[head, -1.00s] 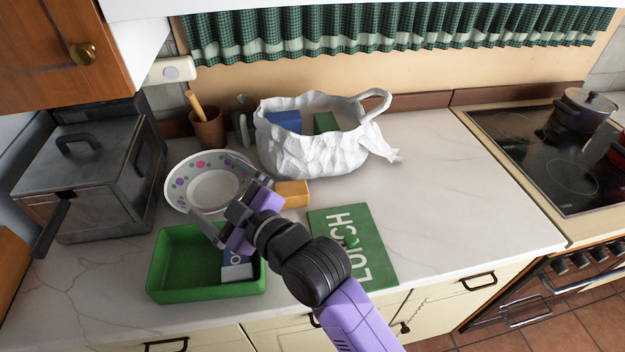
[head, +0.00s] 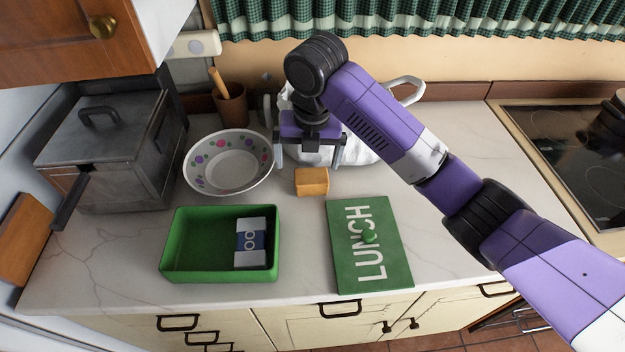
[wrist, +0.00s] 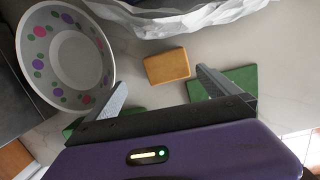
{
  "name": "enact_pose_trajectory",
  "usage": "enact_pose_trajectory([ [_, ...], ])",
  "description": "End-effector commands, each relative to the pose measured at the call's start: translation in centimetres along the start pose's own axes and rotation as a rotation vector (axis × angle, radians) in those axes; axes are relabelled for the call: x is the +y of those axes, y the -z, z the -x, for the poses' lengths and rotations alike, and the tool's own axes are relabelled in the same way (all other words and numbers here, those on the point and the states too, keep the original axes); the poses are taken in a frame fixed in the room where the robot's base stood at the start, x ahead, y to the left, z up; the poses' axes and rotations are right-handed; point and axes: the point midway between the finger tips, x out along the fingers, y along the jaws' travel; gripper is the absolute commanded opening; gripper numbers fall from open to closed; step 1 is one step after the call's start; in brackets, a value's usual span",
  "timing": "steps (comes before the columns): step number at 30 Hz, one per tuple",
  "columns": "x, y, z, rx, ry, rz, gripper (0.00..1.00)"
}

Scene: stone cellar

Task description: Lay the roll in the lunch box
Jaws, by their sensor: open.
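The lunch box (head: 172,262) is an open green box at the counter's front left. A blue and white packet (head: 250,243) lies in its right part; the left part is bare. A small tan, bread-coloured block (head: 312,182) lies on the counter behind and right of the box; it looks like the roll. In the wrist view the block (wrist: 167,66) lies just beyond the fingertips, roughly between them. My gripper (head: 308,160) is open and empty, pointing down above and slightly behind the block. It also shows in the wrist view (wrist: 160,82).
The green LUNCH lid (head: 370,265) with a knob lies flat right of the box. A dotted bowl (head: 228,165) stands left of the gripper. A crumpled white bag (head: 362,150) is behind it, partly hidden by my arm. A metal cooker (head: 105,140) stands far left.

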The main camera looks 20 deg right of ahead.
Motion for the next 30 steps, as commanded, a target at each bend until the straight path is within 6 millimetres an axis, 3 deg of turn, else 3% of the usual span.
enact_pose_trajectory([
  [6, -1.5, 0.3, -0.5, 0.04, 0.059, 0.076, 1.0],
  [22, -1.3, 0.1, -6.7, 0.037, 0.055, 0.073, 1.0],
  [30, -1.4, 0.0, -7.5, 0.034, 0.055, 0.074, 1.0],
])
